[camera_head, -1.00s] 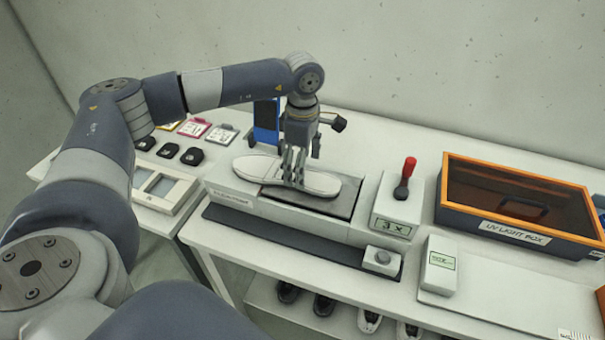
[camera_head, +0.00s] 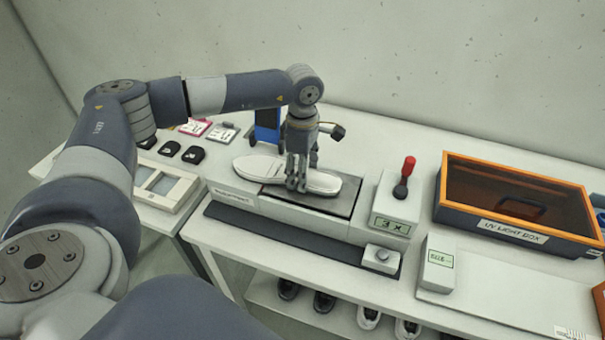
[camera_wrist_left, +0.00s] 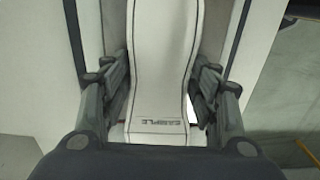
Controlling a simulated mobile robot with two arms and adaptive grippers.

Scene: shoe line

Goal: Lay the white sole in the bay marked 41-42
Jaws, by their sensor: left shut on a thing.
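The white sole (camera_head: 270,172) lies lengthwise over the dark plate of the white machine, between the jaws of my left gripper (camera_head: 297,186). In the left wrist view the sole (camera_wrist_left: 160,75) runs between both fingers, with the word SAMPLE near its lower end. My left gripper is shut on its sides around the narrow middle. I cannot tell whether the sole touches the plate (camera_head: 330,203) or is just above it. No bay marked 41-42 can be read; a white tray with two bays (camera_head: 160,187) stands at the left. My right gripper is not in view.
A box with a red-knobbed lever (camera_head: 402,190) stands right of the plate. Farther right is the orange-rimmed UV light box (camera_head: 515,238). A blue stand (camera_head: 266,125) is behind the sole. Several black pieces (camera_head: 168,149) and cards lie at the left. Shoes sit on a shelf below.

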